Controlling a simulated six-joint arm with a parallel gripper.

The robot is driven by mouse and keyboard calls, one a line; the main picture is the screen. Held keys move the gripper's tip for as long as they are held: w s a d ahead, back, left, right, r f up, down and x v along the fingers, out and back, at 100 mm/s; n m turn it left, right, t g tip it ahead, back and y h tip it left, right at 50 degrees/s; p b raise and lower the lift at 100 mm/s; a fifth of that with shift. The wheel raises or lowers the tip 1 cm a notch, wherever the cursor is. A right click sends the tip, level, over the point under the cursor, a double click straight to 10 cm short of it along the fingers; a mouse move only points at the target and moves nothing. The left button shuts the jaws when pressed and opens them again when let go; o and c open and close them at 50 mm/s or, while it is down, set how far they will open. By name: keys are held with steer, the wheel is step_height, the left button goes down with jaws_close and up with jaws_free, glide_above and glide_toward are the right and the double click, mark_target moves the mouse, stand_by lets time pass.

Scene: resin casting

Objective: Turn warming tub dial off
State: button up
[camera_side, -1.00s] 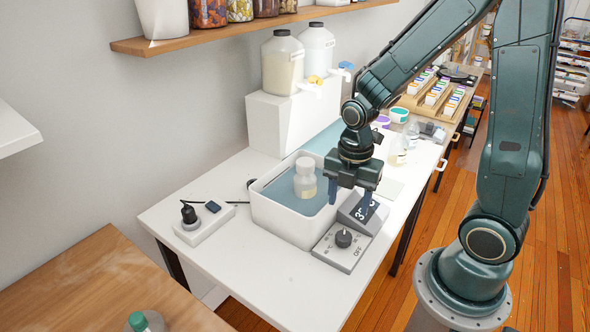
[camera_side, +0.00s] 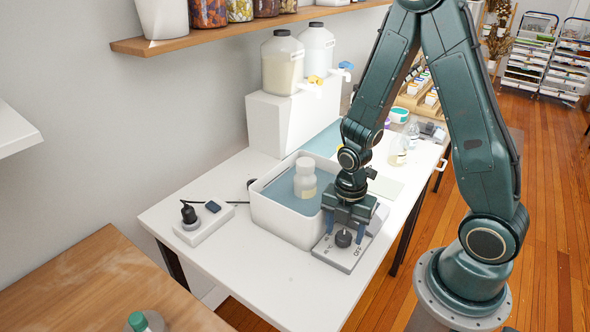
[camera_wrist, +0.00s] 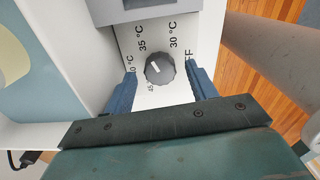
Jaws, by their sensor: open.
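The warming tub dial is a dark round knob (camera_side: 343,239) on a light panel (camera_side: 340,257) at the tub's front right. In the wrist view the knob (camera_wrist: 159,68) has a short white mark, apparently pointing left, toward the temperature numbers rather than OFF. OFF is at the right, partly hidden by a finger. My gripper (camera_side: 346,228) points down just above the knob. In the wrist view its blue fingers (camera_wrist: 161,85) are open, one on each side of the knob, with gaps between. The white warming tub (camera_side: 284,222) holds blue water and a white-capped bottle (camera_side: 305,182).
A display box (camera_side: 378,219) stands behind the dial, partly hidden by my gripper. A power strip (camera_side: 204,226) with a black plug lies left of the tub. Large jugs (camera_side: 283,64) stand on a white block behind. The table's front left is clear.

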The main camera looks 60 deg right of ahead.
steer(key=shift+f, duration=0.4)
steer(key=c, duration=1)
